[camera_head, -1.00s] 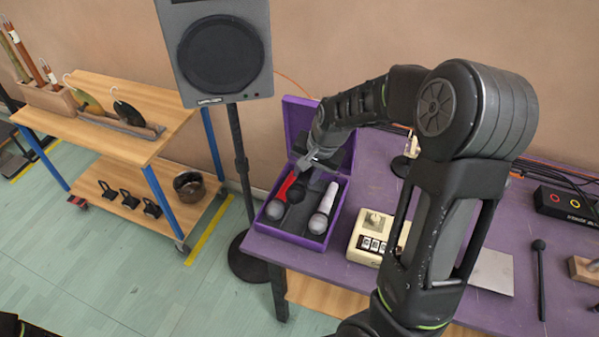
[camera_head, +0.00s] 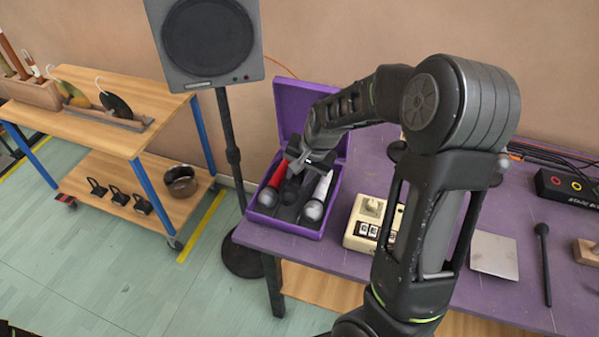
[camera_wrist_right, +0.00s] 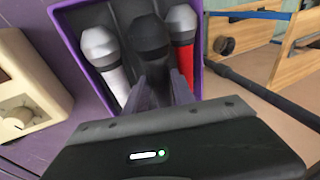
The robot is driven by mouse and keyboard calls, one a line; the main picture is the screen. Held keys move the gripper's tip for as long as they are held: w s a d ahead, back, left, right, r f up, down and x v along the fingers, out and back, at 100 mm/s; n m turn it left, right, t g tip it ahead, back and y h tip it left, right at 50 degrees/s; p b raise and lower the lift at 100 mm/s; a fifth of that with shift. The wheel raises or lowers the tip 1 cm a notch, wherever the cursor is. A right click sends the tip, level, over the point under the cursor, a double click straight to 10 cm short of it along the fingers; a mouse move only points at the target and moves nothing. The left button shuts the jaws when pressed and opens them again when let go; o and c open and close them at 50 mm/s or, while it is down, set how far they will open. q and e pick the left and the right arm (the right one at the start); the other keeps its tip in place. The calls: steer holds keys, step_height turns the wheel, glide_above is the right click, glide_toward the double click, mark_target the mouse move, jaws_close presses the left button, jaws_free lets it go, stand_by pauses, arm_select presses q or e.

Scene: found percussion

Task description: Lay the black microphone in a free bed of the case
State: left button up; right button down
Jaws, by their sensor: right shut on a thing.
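The open purple case (camera_head: 294,231) stands at the left end of the purple table. A red microphone (camera_head: 270,194) lies in its left bed and a white one (camera_head: 316,206) in its right bed. The black microphone (camera_head: 289,190) is between them, at the middle bed, roughly parallel to both. My right gripper (camera_head: 298,172) is shut on it from above; the wrist view shows the dark fingers (camera_wrist_right: 156,92) on its body, below its head (camera_wrist_right: 148,36). I cannot tell whether it touches the bed floor. My left gripper is not in view.
A cream box with a knob (camera_head: 372,224) stands right of the case. The raised lid (camera_head: 290,105) is behind my gripper. A speaker on a stand (camera_head: 208,45) is behind left. A mallet (camera_head: 545,262) and a grey plate (camera_head: 494,256) lie farther right.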

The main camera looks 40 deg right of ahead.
steer(key=shift+f+b, duration=1)
steer(key=shift+f, duration=0.65)
steer(key=shift+f, duration=0.1)
steer(key=c, duration=1)
jaws_free()
steer(key=shift+o, duration=0.2)
steer(key=shift+s+f, duration=0.15)
steer(key=v, duration=0.8)
steer(key=shift+w+a, duration=0.1)
steer(key=shift+w, duration=0.1)
